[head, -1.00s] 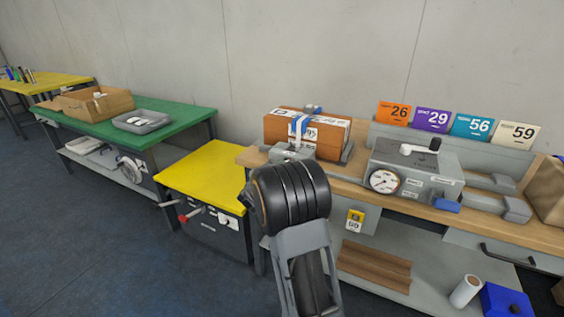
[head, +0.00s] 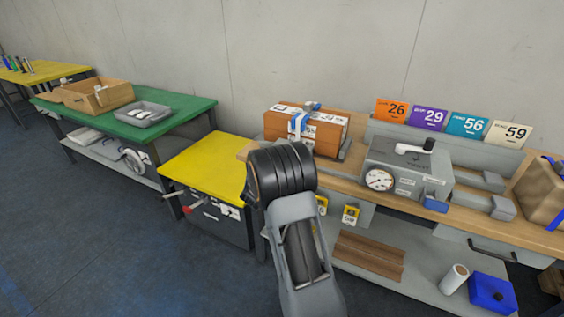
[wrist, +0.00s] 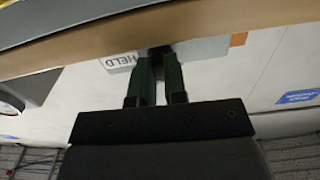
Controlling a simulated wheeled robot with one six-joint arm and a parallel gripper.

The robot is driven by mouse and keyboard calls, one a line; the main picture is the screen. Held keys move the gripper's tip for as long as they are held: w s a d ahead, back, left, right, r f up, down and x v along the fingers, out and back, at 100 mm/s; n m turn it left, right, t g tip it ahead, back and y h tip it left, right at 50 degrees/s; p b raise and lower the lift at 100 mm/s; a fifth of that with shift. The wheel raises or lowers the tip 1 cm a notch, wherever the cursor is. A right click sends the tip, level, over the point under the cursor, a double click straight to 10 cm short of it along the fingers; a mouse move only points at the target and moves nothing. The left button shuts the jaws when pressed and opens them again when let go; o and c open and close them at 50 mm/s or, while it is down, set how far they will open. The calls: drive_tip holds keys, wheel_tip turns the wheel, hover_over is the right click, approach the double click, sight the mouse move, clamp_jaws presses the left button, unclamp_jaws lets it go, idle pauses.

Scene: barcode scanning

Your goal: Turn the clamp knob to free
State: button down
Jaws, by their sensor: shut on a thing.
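In the wrist view my gripper (wrist: 160,62) has two green fingers close together at a grey plate (wrist: 205,50) by the wooden bench edge. The plate carries the word HELD (wrist: 119,60) left of the fingers and an orange mark (wrist: 238,40) on the right. A dark piece (wrist: 160,48), apparently the clamp knob, shows between the fingertips, and the gripper is shut on it. The fingers hide most of it, so its pointing direction cannot be told. In the head view my dark arm hides the gripper and the knob.
The wooden bench (head: 470,222) carries a strapped orange-brown box (head: 330,130) and a grey device with a dial (head: 379,180). A yellow-topped cabinet (head: 205,165) with red-tipped levers stands left. The floor at the left is clear.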

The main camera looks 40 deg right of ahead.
drive_tip(key=shift+r+n, duration=0.15)
drive_tip(key=shift+n, duration=0.15)
idle(0.4)
drive_tip(key=c, duration=1.4)
unclamp_jaws()
drive_tip(key=shift+a, duration=0.1)
drive_tip(key=shift+c, duration=0.2)
drive_tip(key=v, duration=1.3)
drive_tip(key=shift+s+a+p, duration=0.2)
drive_tip(key=shift+a+p, duration=0.15)
drive_tip(key=shift+p, duration=0.05)
